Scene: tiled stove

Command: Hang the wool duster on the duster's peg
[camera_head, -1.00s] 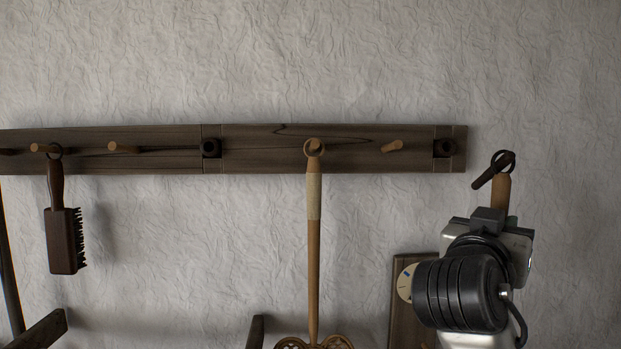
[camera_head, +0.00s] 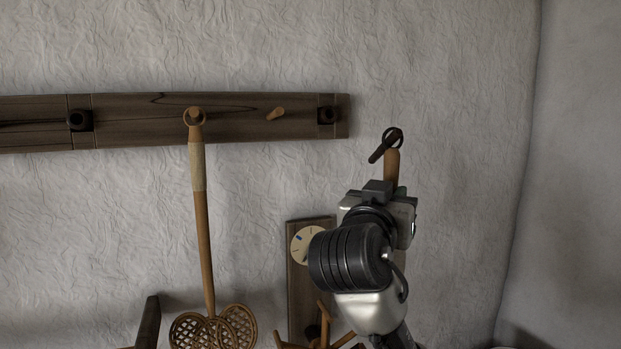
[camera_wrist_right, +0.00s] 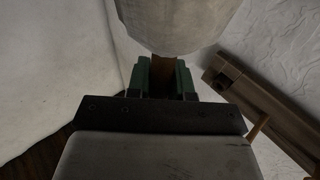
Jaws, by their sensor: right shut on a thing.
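My right gripper (camera_head: 392,188) is shut on the tan wooden handle of the wool duster (camera_head: 391,165). A dark ring with a short dark bar tops the handle, which stands nearly upright. In the right wrist view the green-padded fingers (camera_wrist_right: 164,80) grip the brown handle below a pale grey rounded mass (camera_wrist_right: 178,25), which looks like the wool head. The head view does not show the wool. An empty wooden peg (camera_head: 276,113) sticks out near the right end of the dark rail (camera_head: 235,128). The ring is right of the rail, apart from the peg. My left gripper is not in view.
A carpet beater (camera_head: 201,220) hangs on the peg left of the empty one. Below the rail are a dark board with a round dial (camera_head: 306,245) and some wooden pieces. The wall right of the rail is bare up to the corner.

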